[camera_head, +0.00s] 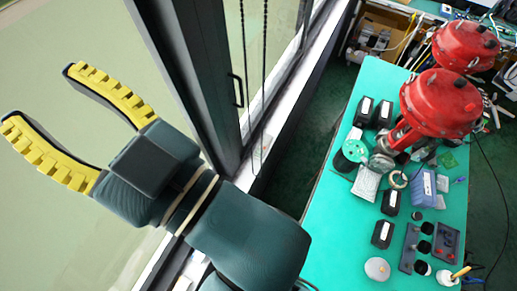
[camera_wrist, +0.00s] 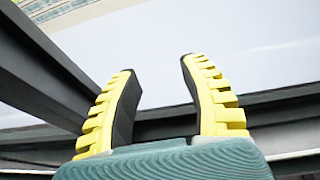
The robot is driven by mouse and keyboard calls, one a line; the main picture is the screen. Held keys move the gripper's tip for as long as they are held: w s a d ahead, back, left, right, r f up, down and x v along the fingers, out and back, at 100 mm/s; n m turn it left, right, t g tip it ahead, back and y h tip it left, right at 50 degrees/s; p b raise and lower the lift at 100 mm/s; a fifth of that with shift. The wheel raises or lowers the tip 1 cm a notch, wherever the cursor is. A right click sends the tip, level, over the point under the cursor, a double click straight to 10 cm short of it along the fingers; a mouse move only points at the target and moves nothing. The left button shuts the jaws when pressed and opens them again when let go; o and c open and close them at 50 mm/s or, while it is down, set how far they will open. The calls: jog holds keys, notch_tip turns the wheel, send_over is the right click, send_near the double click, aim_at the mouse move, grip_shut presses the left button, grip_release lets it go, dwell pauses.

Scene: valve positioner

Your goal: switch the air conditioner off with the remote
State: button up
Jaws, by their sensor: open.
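My gripper (camera_head: 68,112) is open and empty in the head view. Its yellow-ridged fingers point to the upper left, in front of the window and away from the table. In the wrist view my gripper (camera_wrist: 160,95) also shows spread fingers with nothing between them, and a pale window pane beyond. I cannot make out a remote or an air conditioner for certain in either view. Several small dark and pale items lie on the table, too small to identify surely.
A dark window frame (camera_head: 190,75) and hanging cords are close to my arm.

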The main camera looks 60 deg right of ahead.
grip_shut()
dwell(1.2)
